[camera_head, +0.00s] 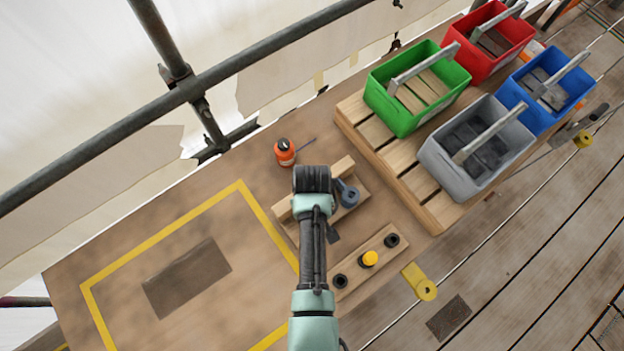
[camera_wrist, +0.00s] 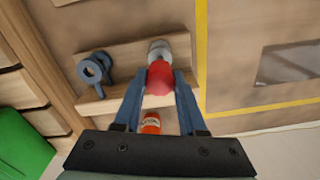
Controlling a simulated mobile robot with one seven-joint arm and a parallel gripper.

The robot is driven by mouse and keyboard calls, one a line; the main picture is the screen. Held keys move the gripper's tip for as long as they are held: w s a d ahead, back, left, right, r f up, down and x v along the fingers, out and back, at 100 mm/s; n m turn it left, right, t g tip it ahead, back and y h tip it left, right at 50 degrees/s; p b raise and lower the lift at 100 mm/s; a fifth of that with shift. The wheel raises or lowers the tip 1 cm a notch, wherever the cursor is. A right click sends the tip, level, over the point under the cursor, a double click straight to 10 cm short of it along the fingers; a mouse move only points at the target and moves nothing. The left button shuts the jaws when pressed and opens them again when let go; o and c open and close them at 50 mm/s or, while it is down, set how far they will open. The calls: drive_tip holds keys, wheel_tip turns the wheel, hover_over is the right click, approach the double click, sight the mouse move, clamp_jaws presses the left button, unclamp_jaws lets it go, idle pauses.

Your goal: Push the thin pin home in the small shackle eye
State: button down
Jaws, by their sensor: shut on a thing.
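My gripper (camera_wrist: 158,82) is shut on a red-headed piece (camera_wrist: 160,72), which looks like the thin pin, between its two blue fingers. Just beyond the red head in the wrist view is a grey rounded piece (camera_wrist: 159,48) on the wooden stand (camera_wrist: 122,60); whether it is the small shackle and how deep the pin sits are hidden. A blue-grey shackle with a round eye (camera_wrist: 92,70) stands on the same stand, apart from my fingers. In the head view, this shackle (camera_head: 347,194) is right of my wrist, which hides the gripper and pin.
An orange bottle (camera_head: 285,152) stands behind the stand. A wooden block (camera_head: 390,262) with a yellow-topped piece (camera_head: 369,258) and black sockets lies in front. Green (camera_head: 375,95), red, blue and grey crates stand on a pallet at right.

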drive_tip(key=shift+f+b, duration=1.65)
drive_tip(key=shift+f, duration=0.6)
drive_tip(key=shift+c, duration=2)
unclamp_jaws()
drive_tip(key=shift+r, duration=0.15)
wheel_tip(320, 180, up, 13)
drive_tip(key=shift+f+b, duration=0.1)
drive_tip(key=shift+b, duration=0.4)
drive_tip(key=shift+w, duration=0.1)
